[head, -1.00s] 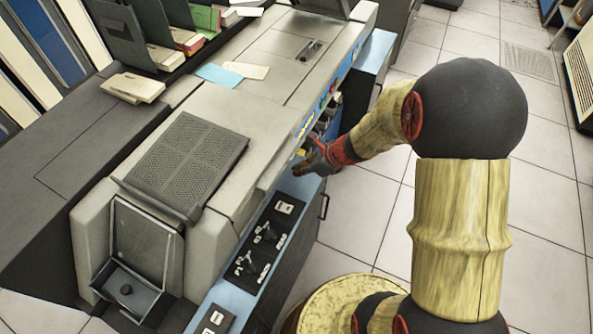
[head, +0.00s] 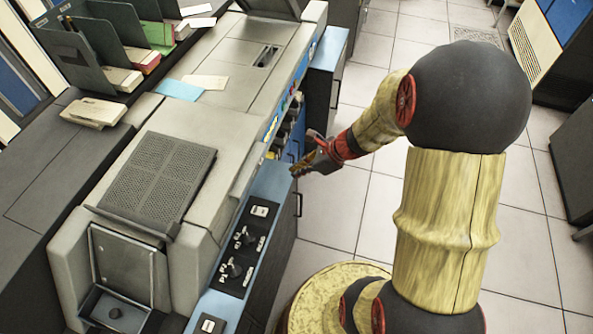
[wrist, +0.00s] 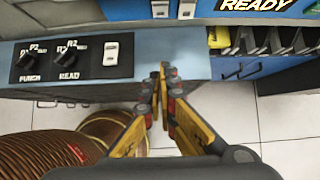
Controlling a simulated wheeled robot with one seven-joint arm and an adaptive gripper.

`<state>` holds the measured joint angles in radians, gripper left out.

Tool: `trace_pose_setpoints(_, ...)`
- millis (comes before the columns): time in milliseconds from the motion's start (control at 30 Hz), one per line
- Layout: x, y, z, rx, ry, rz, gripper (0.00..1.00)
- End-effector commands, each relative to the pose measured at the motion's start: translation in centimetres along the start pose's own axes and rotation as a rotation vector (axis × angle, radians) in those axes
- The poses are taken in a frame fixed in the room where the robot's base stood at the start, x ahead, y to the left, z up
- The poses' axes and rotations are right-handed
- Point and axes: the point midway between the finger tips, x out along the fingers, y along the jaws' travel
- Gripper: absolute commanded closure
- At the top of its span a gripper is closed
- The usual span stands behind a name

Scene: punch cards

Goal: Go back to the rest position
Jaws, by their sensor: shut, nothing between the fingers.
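My gripper (head: 297,170) is at the end of my arm, beside the front edge of the grey and blue card machine (head: 222,125). It is shut and empty. In the wrist view, the gripper's fingertips (wrist: 162,72) meet in front of the machine's blue ledge (wrist: 190,58). I cannot tell whether they touch the ledge.
A black panel with PUNCH and READ knobs (wrist: 72,60) lies on the ledge. Card trays (head: 100,45) and loose cards (head: 180,89) sit at the upper left. Tiled floor (head: 375,30) is free behind my arm. Cabinets (head: 575,150) stand at the right edge.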

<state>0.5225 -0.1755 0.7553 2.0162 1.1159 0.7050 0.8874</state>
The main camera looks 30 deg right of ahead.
Motion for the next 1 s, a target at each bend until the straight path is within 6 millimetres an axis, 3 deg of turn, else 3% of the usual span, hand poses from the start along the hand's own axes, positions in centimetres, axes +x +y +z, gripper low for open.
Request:
trace_pose_setpoints(333,0.0,0.0,0.0,-0.011,0.000,0.000,1.00)
trace_pose_setpoints(467,0.0,0.3,0.0,-0.102,0.001,0.013,1.00)
trace_pose_setpoints(567,0.1,2.7,-1.4,-0.283,0.028,0.084,1.00)
trace_pose_setpoints(667,-1.6,5.0,-2.1,-0.544,0.061,0.158,1.00)
trace_pose_setpoints(867,-7.7,9.2,-0.9,-1.187,0.155,0.293,1.00)
trace_pose_setpoints(1000,-13.5,11.8,0.8,-1.707,0.279,0.379,1.00)
